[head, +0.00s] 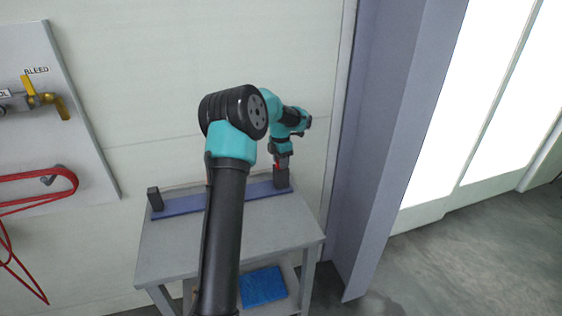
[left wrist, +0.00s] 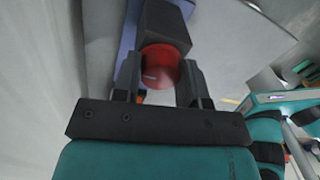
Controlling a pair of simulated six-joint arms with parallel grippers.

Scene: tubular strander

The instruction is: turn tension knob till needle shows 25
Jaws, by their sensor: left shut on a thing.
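The tension knob (left wrist: 157,68) is red with a pale mark on its face. In the left wrist view it sits between the two fingers of my left gripper (left wrist: 158,80), which is shut on it. The knob is on a dark block (left wrist: 165,25) at the end of a blue bar. In the head view my left gripper (head: 281,162) points down at the dark block (head: 281,180) on the right of the table, with a little red showing. No needle or scale can be read in either view. My right gripper is not in view.
The blue bar (head: 188,204) lies along the back of a grey table (head: 270,225), with a small dark post (head: 155,199) at its left end. A blue item (head: 263,286) is on the lower shelf. A panel with valves and a red hose (head: 40,175) is at left.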

